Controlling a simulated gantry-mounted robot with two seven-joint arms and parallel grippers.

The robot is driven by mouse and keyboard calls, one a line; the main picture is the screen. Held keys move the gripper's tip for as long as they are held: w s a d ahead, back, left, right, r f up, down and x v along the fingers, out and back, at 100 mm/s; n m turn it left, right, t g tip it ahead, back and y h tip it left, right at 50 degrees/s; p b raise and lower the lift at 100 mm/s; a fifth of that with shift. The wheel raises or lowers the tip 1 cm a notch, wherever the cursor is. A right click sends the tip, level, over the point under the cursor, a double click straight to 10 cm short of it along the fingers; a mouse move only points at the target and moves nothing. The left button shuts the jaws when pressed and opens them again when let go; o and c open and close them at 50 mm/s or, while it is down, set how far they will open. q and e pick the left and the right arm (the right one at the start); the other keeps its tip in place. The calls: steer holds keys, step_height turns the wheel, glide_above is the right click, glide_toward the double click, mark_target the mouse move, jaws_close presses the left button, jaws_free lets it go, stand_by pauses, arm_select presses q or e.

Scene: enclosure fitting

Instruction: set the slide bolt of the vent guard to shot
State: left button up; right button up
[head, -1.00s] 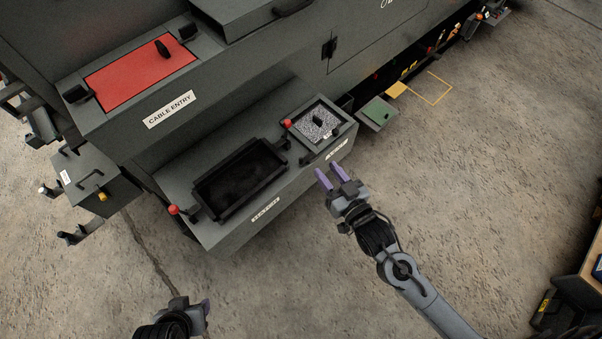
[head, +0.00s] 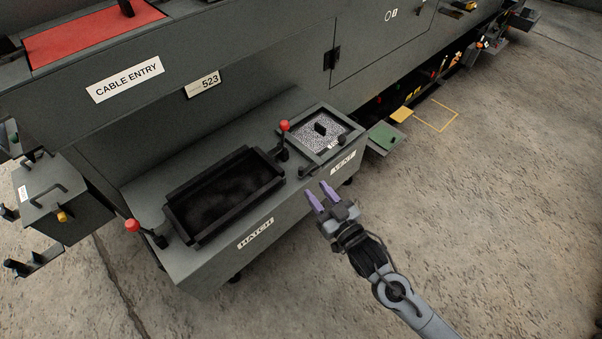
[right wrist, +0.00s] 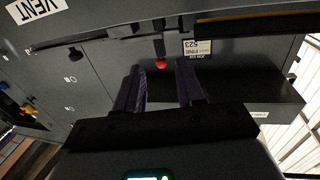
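The vent guard (head: 335,131) is a speckled grey panel with a black tab, set in a dark frame above the VENT label (head: 343,163). A red-knobbed lever or bolt (head: 284,126) stands at the frame's left corner; its exact setting is too small to tell. My right gripper (head: 315,197) is in front of the cabinet's front face, below and apart from the vent. In the right wrist view its purple fingers (right wrist: 159,90) are parted with nothing between them. A red knob (right wrist: 161,64) shows beyond the fingertips there. My left gripper is out of view.
An open black hatch bin (head: 225,193) sits left of the vent, with another red knob (head: 132,225) at its left end. A tall cabinet wall with a CABLE ENTRY label (head: 125,79) rises behind. A green plate (head: 384,137) projects at right.

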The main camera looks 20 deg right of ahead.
mark_target(302, 172)
steer(key=b+x, duration=0.2)
steer(key=x, duration=0.5)
steer(key=shift+w, duration=0.4)
steer(key=shift+w+a, duration=0.15)
steer(key=shift+w, duration=0.4)
jaws_close()
